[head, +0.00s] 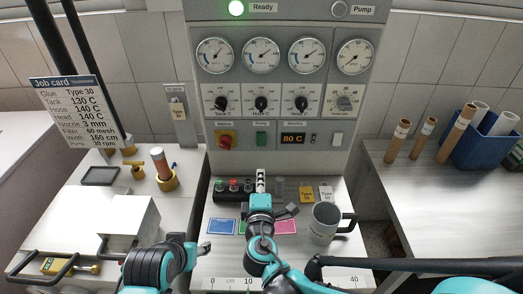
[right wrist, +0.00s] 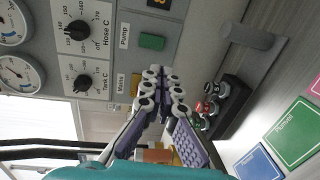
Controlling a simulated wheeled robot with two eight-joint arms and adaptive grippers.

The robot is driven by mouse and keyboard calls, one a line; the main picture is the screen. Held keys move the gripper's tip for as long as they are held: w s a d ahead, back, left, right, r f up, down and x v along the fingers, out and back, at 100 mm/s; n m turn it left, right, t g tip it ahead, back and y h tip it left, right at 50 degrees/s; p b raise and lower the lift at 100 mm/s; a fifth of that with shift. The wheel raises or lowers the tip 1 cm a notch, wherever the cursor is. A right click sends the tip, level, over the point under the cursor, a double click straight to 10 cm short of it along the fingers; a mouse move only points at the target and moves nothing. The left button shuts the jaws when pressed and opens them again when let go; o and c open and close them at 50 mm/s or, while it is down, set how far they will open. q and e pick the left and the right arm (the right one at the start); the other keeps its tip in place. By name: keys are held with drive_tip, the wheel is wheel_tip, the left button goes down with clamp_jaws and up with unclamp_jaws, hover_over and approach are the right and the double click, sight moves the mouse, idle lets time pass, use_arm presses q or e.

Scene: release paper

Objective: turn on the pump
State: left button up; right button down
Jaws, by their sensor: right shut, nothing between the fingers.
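The green pump button (head: 261,139) sits on the lower front of the control panel. In the right wrist view it (right wrist: 152,41) carries the label "Pump". The round Pump lamp (head: 339,8) at the panel's top is unlit. My right gripper (head: 261,173) is shut and empty, below the button in the head view and apart from it. In the right wrist view its fingertips (right wrist: 160,74) are together, a little away from the button.
The Ready lamp (head: 236,8) glows green. A red and yellow Mains switch (head: 226,139) is left of the button, and a display (head: 292,139) reads 80 C. A small box of coloured buttons (head: 233,187) and a grey mug (head: 325,224) stand on the shelf near my right gripper.

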sight(261, 145)
use_arm(q)
wheel_tip(261, 145, down, 4)
drive_tip(key=b, duration=0.3)
drive_tip(key=shift+r, duration=0.2)
use_arm(e)
drive_tip(key=w, duration=0.4)
drive_tip(key=w+f, duration=0.1)
drive_tip(key=w, duration=0.8)
drive_tip(key=shift+f, duration=0.4)
use_arm(q)
drive_tip(key=shift+f+b, duration=0.1)
drive_tip(key=shift+b, duration=0.25)
use_arm(e)
drive_tip(key=shift+w, duration=0.45)
use_arm(q)
drive_tip(key=shift+f, duration=0.1)
use_arm(e)
drive_tip(key=shift+w+f, duration=0.1)
drive_tip(key=shift+w, duration=0.25)
